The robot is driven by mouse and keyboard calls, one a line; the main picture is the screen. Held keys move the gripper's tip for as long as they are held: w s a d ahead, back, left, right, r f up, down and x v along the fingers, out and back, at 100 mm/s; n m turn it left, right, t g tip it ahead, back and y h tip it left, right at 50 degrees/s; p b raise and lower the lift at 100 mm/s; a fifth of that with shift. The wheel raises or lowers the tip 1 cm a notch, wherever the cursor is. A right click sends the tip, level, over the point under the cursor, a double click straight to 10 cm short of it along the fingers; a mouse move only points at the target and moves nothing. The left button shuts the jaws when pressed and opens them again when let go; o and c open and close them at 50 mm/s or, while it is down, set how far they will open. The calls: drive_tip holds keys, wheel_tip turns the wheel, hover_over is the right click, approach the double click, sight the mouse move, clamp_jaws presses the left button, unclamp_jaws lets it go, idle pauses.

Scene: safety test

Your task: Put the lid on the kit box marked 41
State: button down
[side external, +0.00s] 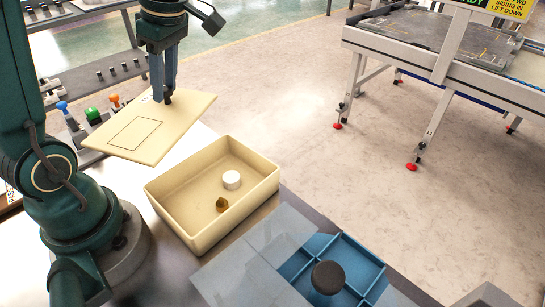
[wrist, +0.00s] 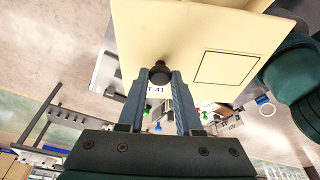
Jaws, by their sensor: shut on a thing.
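The lid (side external: 178,126) is a flat cream panel with a thin square outline; it hangs tilted above the table, up and left of the box. My gripper (side external: 167,97) is shut on the lid's dark knob (wrist: 160,66). In the wrist view, the lid (wrist: 190,35) fills the upper middle, and a label partly hidden by my fingers (wrist: 160,80) ends in "41". The cream kit box (side external: 218,233) stands open on the table, apart from the lid. Inside it are a white cylinder (side external: 232,180) and a small brown piece (side external: 222,204). No number shows on the box.
A blue divided tray (side external: 363,262) with a dark round knob (side external: 328,277) and a clear grey panel (side external: 235,272) sits at the table's front, close to the box. Coloured pieces (side external: 93,115) stand behind the lid. A conveyor frame (side external: 440,75) is far right.

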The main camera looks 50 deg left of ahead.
drive_tip(key=w+d+m+t, duration=0.1)
drive_tip(key=w+d+m, duration=0.1)
drive_tip(key=d, duration=0.5)
drive_tip(key=w+d+m, duration=0.1)
drive_tip(key=d+m, duration=0.2)
drive_tip(key=d, duration=0.4)
drive_tip(key=shift+f, duration=3.3)
drive_tip(key=shift+f, duration=0.3)
unclamp_jaws()
drive_tip(key=shift+r, duration=0.1)
drive_tip(key=shift+r, duration=3.45)
